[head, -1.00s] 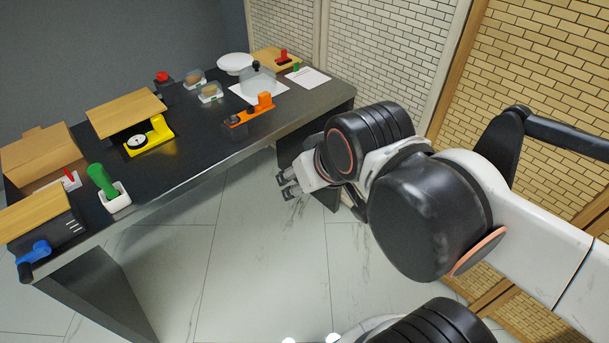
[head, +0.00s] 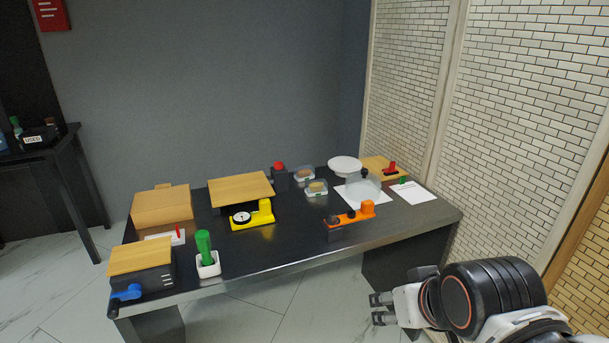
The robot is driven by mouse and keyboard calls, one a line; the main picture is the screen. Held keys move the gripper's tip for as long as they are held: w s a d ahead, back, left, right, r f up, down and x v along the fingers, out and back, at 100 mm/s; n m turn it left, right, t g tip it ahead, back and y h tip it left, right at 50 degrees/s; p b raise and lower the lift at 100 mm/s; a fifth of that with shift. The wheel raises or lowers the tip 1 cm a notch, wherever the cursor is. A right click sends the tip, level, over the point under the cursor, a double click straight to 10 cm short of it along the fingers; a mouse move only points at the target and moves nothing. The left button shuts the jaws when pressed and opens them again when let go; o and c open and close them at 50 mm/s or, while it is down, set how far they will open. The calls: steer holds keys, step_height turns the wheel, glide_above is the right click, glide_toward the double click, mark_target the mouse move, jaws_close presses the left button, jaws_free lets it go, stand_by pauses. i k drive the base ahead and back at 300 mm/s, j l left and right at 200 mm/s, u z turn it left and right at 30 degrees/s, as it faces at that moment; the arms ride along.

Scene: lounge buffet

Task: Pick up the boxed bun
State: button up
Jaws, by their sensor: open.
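Two small clear boxes, each with a brownish bun-like item inside, stand near the back middle of the dark table. One boxed bun (head: 305,173) is farther back beside the black block with a red top. The other boxed bun (head: 316,188) is a little nearer and to the right. I cannot tell which one is meant. My gripper (head: 377,309) is open and empty, low in front of the table's right part, well apart from both boxes.
The dark table (head: 290,248) also holds a yellow scale (head: 253,216), an orange-and-black device (head: 350,218), a clear cover (head: 362,188), a white plate (head: 345,163), a green-handled tool (head: 204,250) and a cardboard box (head: 163,208). Open floor lies in front.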

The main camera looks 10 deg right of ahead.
mark_target(307, 173)
steer(key=i+l+u, duration=0.35)
steer(key=i, duration=0.2)
steer(key=i+l+u, duration=0.35)
steer(key=i, duration=0.2)
steer(key=i+l+u, duration=0.35)
steer(key=l, duration=0.25)
steer(key=i, duration=0.1)
